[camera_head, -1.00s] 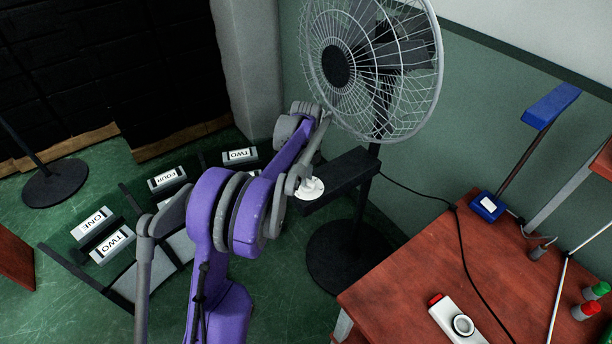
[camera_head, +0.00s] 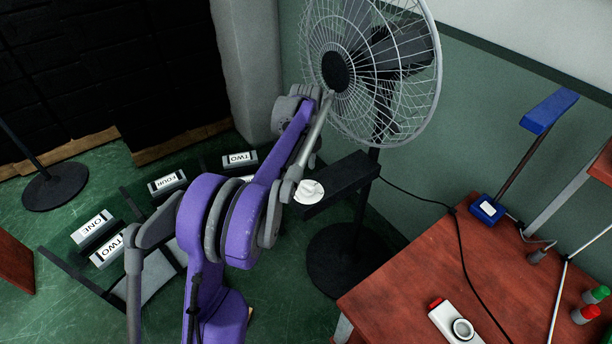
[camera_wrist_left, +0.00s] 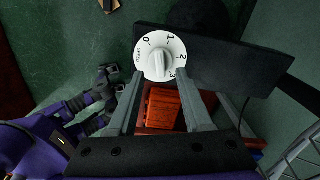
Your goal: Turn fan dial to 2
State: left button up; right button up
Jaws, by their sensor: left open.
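The fan dial (camera_wrist_left: 160,56) is a round white knob marked 0, 1, 2 and 3, mounted on a dark box (camera_wrist_left: 235,62). In the head view the dial (camera_head: 308,191) shows as a white disc at the left end of the box (camera_head: 345,178), just right of my left arm. My left gripper (camera_wrist_left: 160,75) is open, with its fingertips near the lower left and lower right edges of the dial. I cannot tell whether they touch it. The knob's raised grip runs roughly up and down. Its pointing end is unclear. My left arm hides most of the gripper in the head view.
The fan (camera_head: 370,65) stands behind the box on a round black base (camera_head: 345,258). A red-brown table (camera_head: 430,262) with a white button box (camera_head: 455,323) fills the lower right. Labelled blocks (camera_head: 167,181) sit on a low stand at left.

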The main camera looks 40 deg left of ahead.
aim_at(307, 184)
pick_arm(q)
jog(key=shift+r, duration=2.4)
jog(key=s+d+r+n+t+p, duration=0.3)
jog(key=s+d+n, duration=0.7)
jog(key=d, duration=0.6)
jog(key=s+d+f+n+t, duration=0.1)
jog(key=s+d+f+n, duration=0.2)
jog(key=s, duration=0.4)
jog(key=s+d+f+n+t+p, duration=0.1)
jog(key=s+d+f+n, duration=0.2)
jog(key=s, duration=0.4)
jog(key=shift+d+n, duration=0.85)
jog(key=shift+n, duration=0.25)
